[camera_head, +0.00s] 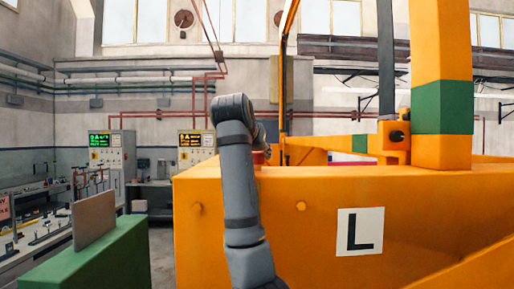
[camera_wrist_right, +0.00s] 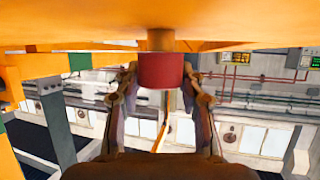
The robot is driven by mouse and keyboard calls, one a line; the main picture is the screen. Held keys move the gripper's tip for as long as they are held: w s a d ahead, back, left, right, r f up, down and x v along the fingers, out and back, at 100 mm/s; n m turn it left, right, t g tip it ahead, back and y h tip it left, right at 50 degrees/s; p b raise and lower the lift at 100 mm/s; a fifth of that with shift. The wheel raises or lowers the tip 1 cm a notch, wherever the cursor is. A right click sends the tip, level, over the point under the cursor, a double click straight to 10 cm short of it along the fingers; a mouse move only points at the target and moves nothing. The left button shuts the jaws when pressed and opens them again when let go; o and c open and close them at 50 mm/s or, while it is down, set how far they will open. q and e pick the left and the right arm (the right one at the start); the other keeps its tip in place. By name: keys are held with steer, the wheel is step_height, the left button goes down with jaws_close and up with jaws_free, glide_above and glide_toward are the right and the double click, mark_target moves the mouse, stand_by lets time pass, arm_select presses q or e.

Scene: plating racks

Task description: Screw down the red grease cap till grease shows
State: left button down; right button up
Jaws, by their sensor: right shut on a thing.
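The red grease cap (camera_wrist_right: 162,70) sits on a short orange stem (camera_wrist_right: 161,45) against the orange machine surface in the right wrist view. My right gripper (camera_wrist_right: 162,77) has a finger on each side of the cap and is shut on it. In the head view a small part of the cap (camera_head: 259,157) shows on top of the orange beam, beside my grey right arm. The arm hides most of the gripper there. I see no grease around the cap. My left gripper is not in view.
The large orange beam (camera_head: 300,240) with a white L plate (camera_head: 360,232) fills the right front. An orange post (camera_head: 440,50) with a green band rises behind it. A green block (camera_head: 100,258) stands at the lower left. Control cabinets (camera_head: 107,158) line the back.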

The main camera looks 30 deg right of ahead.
steer(key=m+g+h+p, duration=0.1)
steer(key=m+p, duration=0.1)
steer(key=m+g+h+p, duration=0.1)
steer(key=g, duration=0.1)
steer(key=shift+r+m+g+h+p, duration=0.2)
steer(key=shift+m+g+h+p, duration=0.1)
steer(key=shift+m+p, duration=0.1)
steer(key=shift+f+m+g+h+p, duration=0.15)
steer(key=shift+m+g+h+p, duration=0.15)
steer(key=shift+m+g+p, duration=0.65)
steer(key=o, duration=1.2)
steer(key=shift+f, duration=0.1)
steer(key=v, duration=1.2)
steer(key=shift+a, duration=0.1)
steer(key=shift+w, duration=0.1)
